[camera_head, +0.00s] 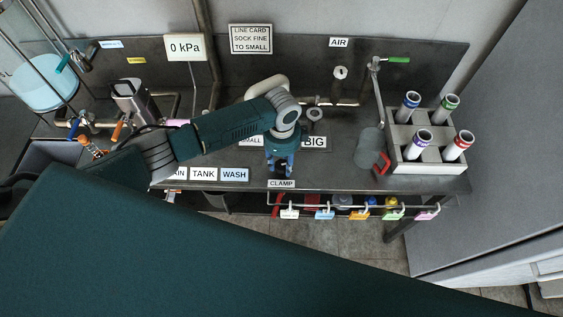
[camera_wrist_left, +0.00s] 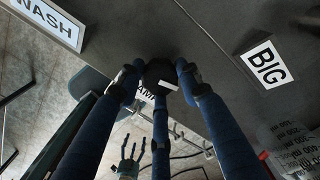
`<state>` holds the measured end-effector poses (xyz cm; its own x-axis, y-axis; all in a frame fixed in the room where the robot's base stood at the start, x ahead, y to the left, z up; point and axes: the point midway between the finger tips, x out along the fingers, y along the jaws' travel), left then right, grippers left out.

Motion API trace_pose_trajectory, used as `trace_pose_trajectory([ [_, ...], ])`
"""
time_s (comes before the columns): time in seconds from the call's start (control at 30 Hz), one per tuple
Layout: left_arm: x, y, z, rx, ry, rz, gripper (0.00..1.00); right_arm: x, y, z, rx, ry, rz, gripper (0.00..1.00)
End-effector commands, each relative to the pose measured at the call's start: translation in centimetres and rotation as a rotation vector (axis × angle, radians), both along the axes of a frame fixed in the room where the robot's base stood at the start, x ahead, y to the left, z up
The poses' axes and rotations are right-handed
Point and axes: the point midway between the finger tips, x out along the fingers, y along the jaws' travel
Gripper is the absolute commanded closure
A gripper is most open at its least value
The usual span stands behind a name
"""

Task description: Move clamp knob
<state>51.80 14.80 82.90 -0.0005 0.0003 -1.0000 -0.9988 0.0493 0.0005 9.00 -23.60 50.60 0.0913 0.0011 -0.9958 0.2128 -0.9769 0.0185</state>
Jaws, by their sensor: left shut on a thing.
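My left gripper (camera_head: 281,172) reaches down at the front edge of the bench, just above the CLAMP label (camera_head: 281,184). In the left wrist view its blue fingers (camera_wrist_left: 160,78) close around a dark knob, the clamp knob (camera_wrist_left: 158,70), and are shut on it. The fingers partly hide the knob, and in the head view it is hard to make out beneath the gripper. In the left wrist view a dark hand with spread fingers, seemingly my right gripper (camera_wrist_left: 130,158), shows far below, open and empty. It is not seen in the head view.
A grey rack (camera_head: 428,165) with several capped tubes stands at the bench's right, beside a clear cylinder (camera_head: 369,145) and a red handle (camera_head: 382,164). A rail (camera_head: 360,206) with coloured tags runs under the front edge. A steel jug (camera_head: 133,100) stands at left.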

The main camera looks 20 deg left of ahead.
Motion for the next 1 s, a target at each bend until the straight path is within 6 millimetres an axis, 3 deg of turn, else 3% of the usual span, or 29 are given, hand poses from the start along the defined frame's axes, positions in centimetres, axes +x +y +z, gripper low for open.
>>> trace_pose_trajectory([
  [0.1,0.3,-0.3,0.2,-0.007,-0.008,-0.001,0.91,0.0,0.0,0.0,0.000,0.000,0.000,0.30],
  [0.13,0.3,-0.3,0.3,-0.007,-0.008,-0.001,0.63,0.0,0.0,0.0,0.000,0.000,0.000,0.30],
  [0.23,0.3,-0.3,0.2,-0.007,-0.007,0.000,0.46,0.0,0.0,0.0,0.000,0.000,0.000,0.30],
  [0.5,0.1,-0.1,0.1,-0.003,-0.003,0.001,0.46,0.0,0.1,0.0,0.002,-0.001,0.001,0.30],
  [0.63,0.2,-0.1,1.0,-0.003,-0.004,0.001,0.46,0.1,0.2,0.0,0.002,-0.001,0.001,0.30],
  [1.0,0.2,-0.2,8.4,-0.004,-0.006,-0.001,0.46,0.0,0.2,0.0,0.002,0.000,0.000,0.30],
])
